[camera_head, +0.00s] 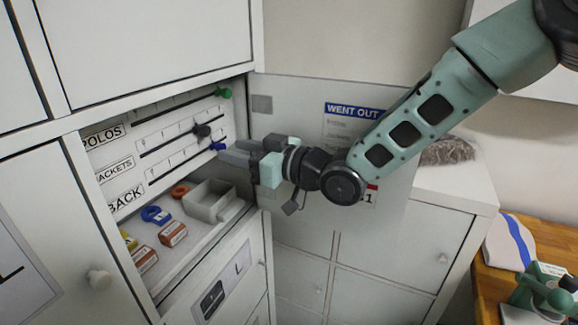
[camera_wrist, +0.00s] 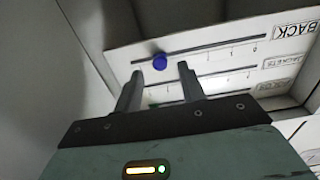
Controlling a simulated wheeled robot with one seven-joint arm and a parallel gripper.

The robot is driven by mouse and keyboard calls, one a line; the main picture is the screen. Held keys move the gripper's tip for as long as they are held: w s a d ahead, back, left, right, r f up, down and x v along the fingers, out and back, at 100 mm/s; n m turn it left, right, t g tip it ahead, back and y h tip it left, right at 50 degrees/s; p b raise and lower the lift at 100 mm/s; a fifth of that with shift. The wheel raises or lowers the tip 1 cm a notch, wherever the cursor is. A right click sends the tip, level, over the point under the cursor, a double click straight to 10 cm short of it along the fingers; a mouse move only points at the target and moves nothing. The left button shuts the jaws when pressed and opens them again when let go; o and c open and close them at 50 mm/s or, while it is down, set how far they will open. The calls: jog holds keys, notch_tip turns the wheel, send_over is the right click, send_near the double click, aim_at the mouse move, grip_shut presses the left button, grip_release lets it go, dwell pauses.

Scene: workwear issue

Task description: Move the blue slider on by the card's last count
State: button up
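The blue slider (camera_wrist: 160,61) is a round knob on the lowest slot of a white board (camera_head: 170,150), the row labelled BACK. It sits towards the slot's right end in the head view, where it also shows (camera_head: 217,146) at my fingertips. My gripper (camera_wrist: 161,74) is open, with one finger on each side of the knob in the wrist view; I cannot tell whether they touch it. The card (camera_head: 340,112) headed WENT OUT is on the open door. My arm hides most of its lines; a "-1" shows near its bottom.
A green slider (camera_head: 223,92) and a dark slider (camera_head: 201,130) sit on the upper rows. Below the board are a grey open box (camera_head: 207,203), a blue ring (camera_head: 156,215) and red blocks (camera_head: 173,234). The door (camera_head: 290,95) stands close on the right.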

jog(key=b+v, duration=0.4)
jog(key=v, duration=1)
jog(key=shift+d, duration=0.25)
jog(key=shift+s, duration=0.1)
jog(key=shift+f, duration=0.1)
notch_tip(320, 180, down, 7)
jog(key=s+d+m+h+b, duration=0.1)
jog(key=d+m+h, duration=0.1)
jog(key=h, duration=0.5)
jog(key=s+d+f+m+g+h, duration=0.1)
jog(key=s+d+f+g+h, duration=0.1)
jog(key=s, duration=0.5)
jog(key=s+d+f+m+g+h+b, duration=0.1)
jog(key=s+d+f+g+h, duration=0.1)
jog(key=s, duration=0.5)
jog(key=s+d+f+m+g+h, duration=0.1)
jog(key=s+d+f+g+h, duration=0.2)
jog(key=s+d+h, duration=0.2)
jog(key=s+d, duration=0.2)
jog(key=s, duration=0.1)
jog(key=shift+f+m+b, duration=0.3)
jog(key=shift+f+m, duration=0.1)
